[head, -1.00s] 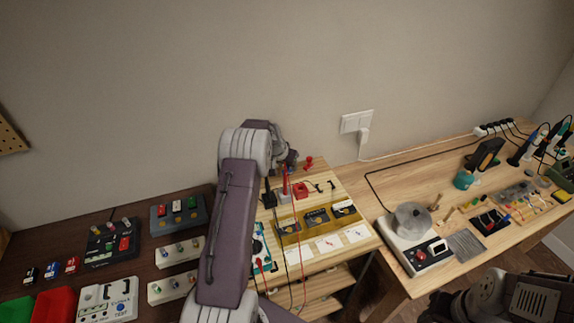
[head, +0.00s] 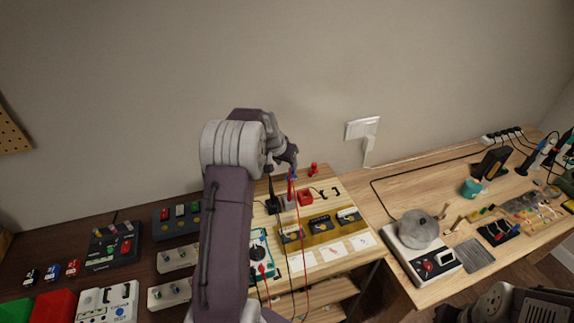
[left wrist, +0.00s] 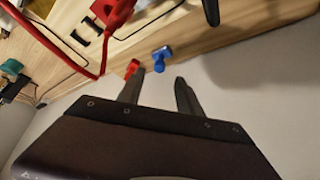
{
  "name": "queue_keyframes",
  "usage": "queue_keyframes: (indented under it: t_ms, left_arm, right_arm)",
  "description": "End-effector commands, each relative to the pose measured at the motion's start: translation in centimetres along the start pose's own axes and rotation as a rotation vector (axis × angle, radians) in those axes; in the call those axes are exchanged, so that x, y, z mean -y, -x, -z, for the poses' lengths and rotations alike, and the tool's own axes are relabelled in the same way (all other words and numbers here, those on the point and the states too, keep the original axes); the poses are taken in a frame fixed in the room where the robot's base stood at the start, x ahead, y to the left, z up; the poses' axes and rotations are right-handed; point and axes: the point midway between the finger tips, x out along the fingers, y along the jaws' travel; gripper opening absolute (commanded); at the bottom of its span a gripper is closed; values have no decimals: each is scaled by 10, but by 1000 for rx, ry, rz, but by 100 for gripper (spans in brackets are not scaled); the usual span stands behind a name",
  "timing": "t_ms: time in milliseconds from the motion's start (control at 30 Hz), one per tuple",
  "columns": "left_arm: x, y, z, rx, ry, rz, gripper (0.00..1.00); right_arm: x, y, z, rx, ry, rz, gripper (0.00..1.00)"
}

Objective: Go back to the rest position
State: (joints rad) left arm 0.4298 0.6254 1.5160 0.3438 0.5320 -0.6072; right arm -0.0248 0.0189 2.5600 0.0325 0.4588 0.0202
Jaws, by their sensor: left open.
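My left gripper (head: 288,155) is raised above the back of the light wooden bench, close to the wall. It is seen mostly from behind in the head view. In the left wrist view its two fingers (left wrist: 158,92) are apart with nothing between them. A red probe (head: 291,188) stands upright below the gripper in the head view. Part of my right arm (head: 510,305) shows at the bottom right; its gripper is out of view.
The light bench (head: 345,259) carries a yellow block (head: 320,229) and red and black leads. On the left, a dark bench holds several small boxes and a red bin (head: 55,305). On the right, a table holds a solder pot (head: 417,230) and tools. The wall is close behind.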

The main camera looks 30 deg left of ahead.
Motion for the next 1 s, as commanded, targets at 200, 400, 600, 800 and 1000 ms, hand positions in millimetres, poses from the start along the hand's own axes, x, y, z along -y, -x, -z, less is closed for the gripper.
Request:
queue_keyframes:
  t_ms: [200,400,600,800,1000]
  left_arm:
    - [0,0,0,0,0,0,42]
    - [-12,1,6,-7,-21,-9,42]
    - [-104,49,14,-41,-190,-76,42]
    - [-183,88,-108,128,-292,-132,42]
    - [-182,107,-245,349,-206,-91,42]
  right_arm:
    - [0,0,0,0,0,0,42]
    - [0,0,0,0,0,0,42]
    - [0,0,0,0,0,0,42]
    - [0,0,0,0,0,0,42]
    - [0,0,0,0,0,0,42]
